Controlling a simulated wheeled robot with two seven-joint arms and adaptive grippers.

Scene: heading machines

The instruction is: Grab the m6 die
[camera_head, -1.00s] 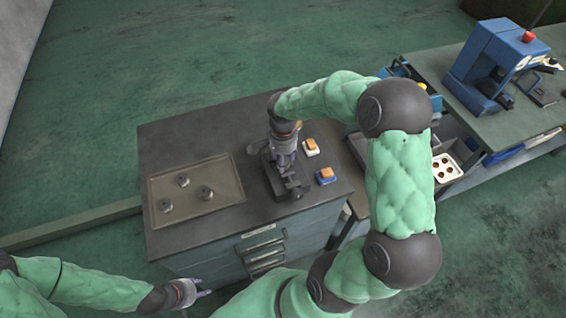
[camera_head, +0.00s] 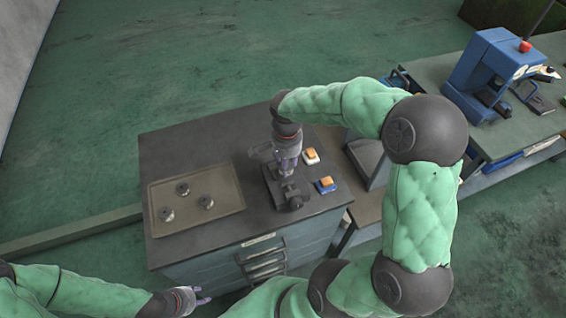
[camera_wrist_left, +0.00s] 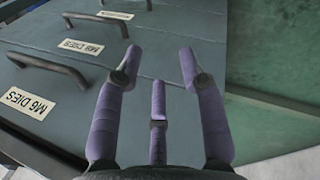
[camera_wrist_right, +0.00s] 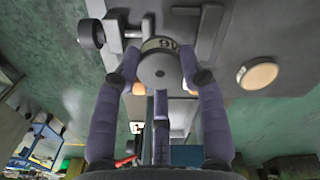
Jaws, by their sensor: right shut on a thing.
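The m6 die (camera_wrist_right: 158,70) is a round grey metal piece with an upside-down M6 label, seen close in the right wrist view. My right gripper (camera_head: 289,168) is shut on it, fingers on either side. It is at a dark metal fixture (camera_head: 292,196) on the cabinet top; the fixture's grey parts (camera_wrist_right: 200,30) surround the die in the right wrist view. I cannot tell whether the die still touches the fixture. My left gripper (camera_head: 203,298) is open and empty in front of the cabinet; its spread fingers show in the left wrist view (camera_wrist_left: 155,75).
A tray (camera_head: 228,181) with three round metal pieces lies on the cabinet top (camera_head: 185,147). Drawers below carry an M6 DIES label (camera_wrist_left: 28,103). A blue machine (camera_head: 492,72) stands on the right bench.

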